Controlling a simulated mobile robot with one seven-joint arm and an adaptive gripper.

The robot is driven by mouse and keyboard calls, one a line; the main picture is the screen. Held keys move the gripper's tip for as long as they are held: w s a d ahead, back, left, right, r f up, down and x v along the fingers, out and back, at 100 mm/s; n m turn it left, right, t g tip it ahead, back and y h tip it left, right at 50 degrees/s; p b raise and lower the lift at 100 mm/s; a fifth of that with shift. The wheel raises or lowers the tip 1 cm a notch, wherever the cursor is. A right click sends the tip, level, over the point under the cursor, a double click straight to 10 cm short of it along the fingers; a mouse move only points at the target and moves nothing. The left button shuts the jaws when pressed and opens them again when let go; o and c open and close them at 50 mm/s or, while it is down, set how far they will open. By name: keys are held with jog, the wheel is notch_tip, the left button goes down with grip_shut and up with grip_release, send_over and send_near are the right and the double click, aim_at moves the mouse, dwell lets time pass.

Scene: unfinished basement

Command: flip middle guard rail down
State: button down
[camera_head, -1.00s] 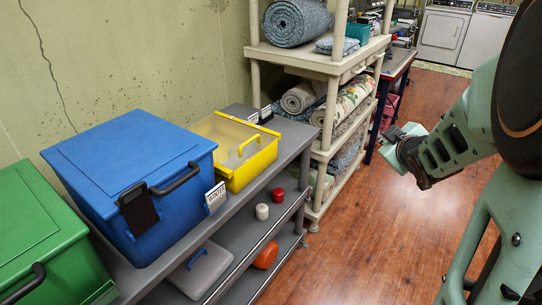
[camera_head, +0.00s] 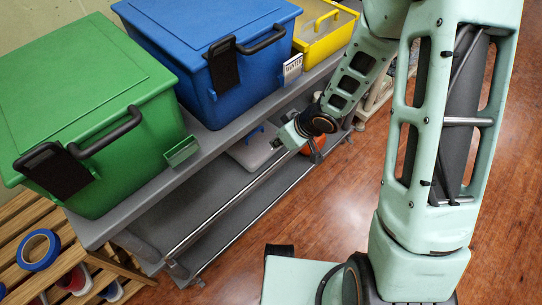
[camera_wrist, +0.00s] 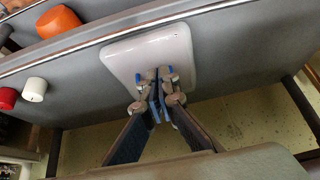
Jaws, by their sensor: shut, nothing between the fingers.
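The guard rail (camera_head: 217,213) is a thin silver bar along the front of the grey shelf unit. In the head view it appears raised above the front edge of the shelf below the bins. It also shows in the wrist view as a bright strip (camera_wrist: 75,48) across the top. My gripper (camera_wrist: 158,76) is shut and empty in the wrist view, its fingertips together. The tips overlap the whitish lidded box (camera_wrist: 180,48) in the picture, apart from the rail; contact cannot be told. In the head view my arm's end is over the rail's far part, its fingers unclear.
Green (camera_head: 90,90), blue (camera_head: 235,80) and yellow (camera_head: 325,35) bins stand on the top shelf. An orange object (camera_wrist: 60,21), a white can (camera_wrist: 35,89) and a red can (camera_wrist: 7,98) are near the rail. A wooden slatted rack (camera_head: 50,215) stands at left. Floor at right is clear.

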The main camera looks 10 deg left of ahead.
jog(key=b+x, duration=0.5)
jog(key=x, duration=0.5)
jog(key=shift+f+b, duration=0.2)
jog(key=shift+b, duration=0.1)
jog(key=s+d, duration=0.1)
jog(key=d+b, duration=0.1)
jog(key=shift+s+d+f, duration=0.15)
jog(key=shift+s+d, duration=0.15)
jog(key=shift+s, duration=0.05)
jog(key=shift+s+d, duration=0.25)
jog(key=shift+d, duration=0.1)
jog(key=shift+d, duration=0.1)
